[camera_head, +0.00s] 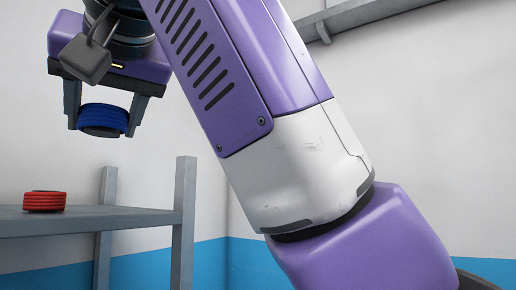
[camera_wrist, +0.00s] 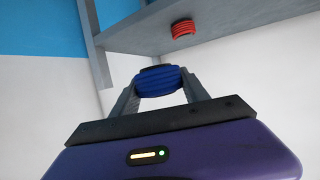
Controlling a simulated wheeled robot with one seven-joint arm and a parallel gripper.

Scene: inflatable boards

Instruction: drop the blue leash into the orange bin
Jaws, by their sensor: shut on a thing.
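The blue leash (camera_head: 103,119) is a coiled ring held between the two fingers of my gripper (camera_head: 104,112), which is shut on it. It hangs in the air at the upper left of the head view, higher than the shelf. The blue leash also shows in the wrist view (camera_wrist: 160,80), between the fingertips of my gripper (camera_wrist: 158,86). The orange bin is not in either view.
A red coiled leash (camera_head: 44,201) lies on a grey shelf (camera_head: 120,218) at the left, with grey uprights at its end. The red leash also shows in the wrist view (camera_wrist: 183,28). White walls with a blue lower band stand behind.

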